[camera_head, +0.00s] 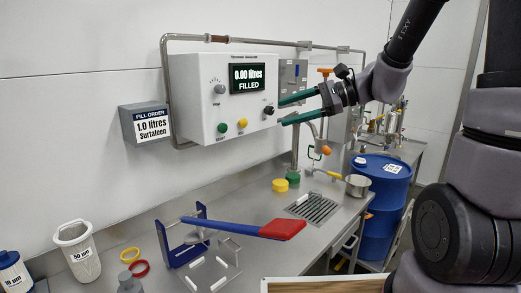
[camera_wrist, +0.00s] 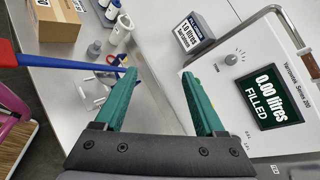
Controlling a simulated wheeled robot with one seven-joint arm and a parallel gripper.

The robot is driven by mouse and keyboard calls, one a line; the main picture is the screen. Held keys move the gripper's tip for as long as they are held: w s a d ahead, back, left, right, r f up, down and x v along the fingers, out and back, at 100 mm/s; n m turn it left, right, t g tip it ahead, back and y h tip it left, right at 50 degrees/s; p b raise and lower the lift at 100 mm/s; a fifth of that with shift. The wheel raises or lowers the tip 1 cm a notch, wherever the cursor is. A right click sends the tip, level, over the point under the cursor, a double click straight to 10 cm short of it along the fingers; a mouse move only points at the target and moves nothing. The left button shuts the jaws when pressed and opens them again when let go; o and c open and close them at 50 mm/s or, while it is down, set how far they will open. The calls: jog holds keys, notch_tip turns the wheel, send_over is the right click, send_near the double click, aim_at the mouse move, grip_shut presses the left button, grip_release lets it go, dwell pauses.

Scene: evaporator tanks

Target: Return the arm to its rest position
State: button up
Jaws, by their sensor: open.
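My gripper (camera_head: 284,111) is raised in front of the white control box (camera_head: 205,128), at its right side. Its two green fingers are apart with nothing between them. In the wrist view the gripper (camera_wrist: 162,88) is also open and empty, with the control box (camera_wrist: 228,72) to its right. The box display (camera_head: 246,78) reads "0.00 litres FILLED". My arm reaches in from the right of the head view. Whether a fingertip touches the box cannot be told.
Below stand a blue bracket with a red-ended lever (camera_head: 283,229), a drain grate (camera_head: 312,207), yellow and green caps (camera_head: 293,179) and a saucepan (camera_head: 358,186). A blue drum (camera_head: 382,200) stands at right. A "Fill order 1.0 litres Surfateen" sign (camera_head: 146,123) hangs left.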

jog(key=s+d+r+n+t+h, duration=0.2)
jog(key=s+d+n+h, duration=0.2)
jog(key=s+d+h, duration=0.2)
jog(key=s+d+r+n+t+h, duration=0.2)
jog(key=s+d+r+n+h, duration=0.1)
jog(key=d, duration=0.8)
jog(key=s+n+h, duration=0.1)
jog(key=s+h, duration=0.1)
jog(key=h, duration=0.1)
jog(key=shift+s+r+t, duration=0.15)
jog(key=shift+s+t, duration=0.25)
